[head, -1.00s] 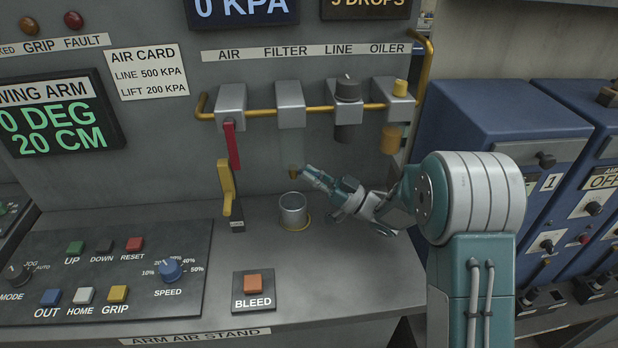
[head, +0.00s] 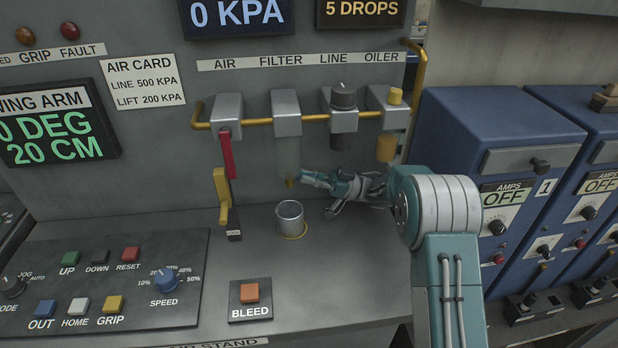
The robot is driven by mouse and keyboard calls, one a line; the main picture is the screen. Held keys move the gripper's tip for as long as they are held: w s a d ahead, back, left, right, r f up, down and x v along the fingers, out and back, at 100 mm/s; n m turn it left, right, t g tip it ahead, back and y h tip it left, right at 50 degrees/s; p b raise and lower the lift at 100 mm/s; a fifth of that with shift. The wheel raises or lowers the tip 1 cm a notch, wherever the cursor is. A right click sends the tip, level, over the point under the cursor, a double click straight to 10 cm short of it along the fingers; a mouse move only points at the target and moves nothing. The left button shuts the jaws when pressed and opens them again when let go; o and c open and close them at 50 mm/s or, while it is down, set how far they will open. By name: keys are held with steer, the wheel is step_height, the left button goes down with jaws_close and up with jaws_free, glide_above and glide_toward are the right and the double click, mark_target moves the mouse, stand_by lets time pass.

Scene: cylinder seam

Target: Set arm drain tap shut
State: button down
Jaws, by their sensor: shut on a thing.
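The filter (head: 287,113) hangs on the brass air pipe, with a faint clear bowl below its grey head. The drain tap (head: 291,182) is a small brass piece at the bottom of that bowl. My gripper (head: 300,178) reaches in from the right, roughly level, with its fingertips at the tap's right side. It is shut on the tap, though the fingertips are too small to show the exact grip. The tap's turn position cannot be read. A metal cup (head: 290,215) stands on the bench just below the tap.
A red lever (head: 228,155) and a yellow handle (head: 221,195) are left of the filter. The line regulator (head: 343,96) and oiler (head: 387,146) hang above my wrist. The BLEED button (head: 250,292) is in front. Gauges read 0 KPA and 5 DROPS.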

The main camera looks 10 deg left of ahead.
steer(key=shift+w+r, duration=0.1)
steer(key=c, duration=0.7)
jaws_free()
steer(key=shift+t, duration=0.4)
